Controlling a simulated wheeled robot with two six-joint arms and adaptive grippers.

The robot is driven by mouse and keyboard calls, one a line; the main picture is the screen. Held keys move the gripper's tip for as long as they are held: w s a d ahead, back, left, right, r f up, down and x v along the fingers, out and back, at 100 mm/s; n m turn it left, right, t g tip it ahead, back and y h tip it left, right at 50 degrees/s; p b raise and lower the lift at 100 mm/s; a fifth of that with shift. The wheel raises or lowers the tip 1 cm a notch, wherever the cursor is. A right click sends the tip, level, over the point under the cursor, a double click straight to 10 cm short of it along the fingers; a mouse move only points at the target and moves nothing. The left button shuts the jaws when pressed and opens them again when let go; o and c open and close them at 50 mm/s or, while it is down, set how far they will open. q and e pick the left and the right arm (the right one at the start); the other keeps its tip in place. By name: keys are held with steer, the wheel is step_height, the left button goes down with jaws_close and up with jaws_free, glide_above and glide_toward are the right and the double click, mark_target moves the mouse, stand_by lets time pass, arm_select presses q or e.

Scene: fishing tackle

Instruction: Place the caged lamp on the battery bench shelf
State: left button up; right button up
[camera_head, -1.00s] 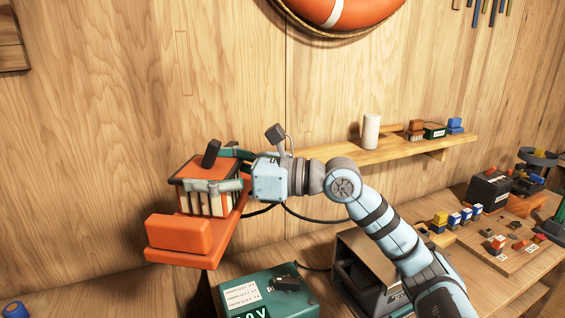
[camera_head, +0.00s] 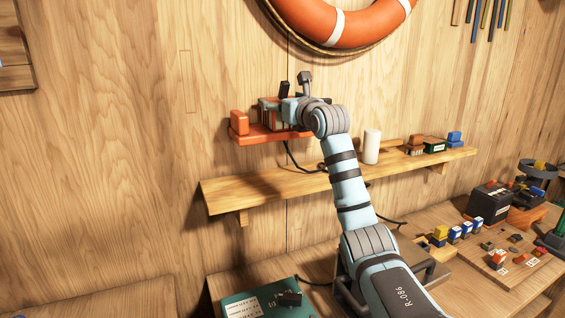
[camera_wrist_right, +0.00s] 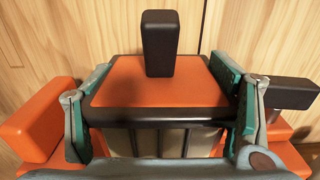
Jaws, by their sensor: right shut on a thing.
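The caged lamp (camera_head: 240,126) is orange with a dark-edged top, a black knob and pale ribbed sides, on a flat orange base. My right gripper (camera_head: 278,108) is shut on its upper body and holds it level in the air. In the right wrist view the lamp's orange top (camera_wrist_right: 160,82) sits between the two fingers of the right gripper (camera_wrist_right: 160,115). The wooden shelf (camera_head: 260,194) on the wall is below the lamp, with a visible gap between them. My left gripper is not in view.
A white cylinder (camera_head: 371,147) and several small boxes (camera_head: 434,145) stand on the shelf's right part; its left part is clear. A life ring (camera_head: 345,28) hangs above. A green box (camera_head: 258,302) and a black battery (camera_head: 489,203) are on the bench below.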

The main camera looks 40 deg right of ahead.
step_height(320, 180, down, 13)
steer(key=shift+f+b, duration=0.1)
steer(key=shift+b, duration=0.4)
steer(key=shift+d, duration=0.1)
steer(key=o, duration=1.5)
steer(key=shift+f, duration=0.2)
steer(key=o, duration=0.5)
steer(key=shift+r, duration=0.15)
steer(key=shift+c, duration=0.2)
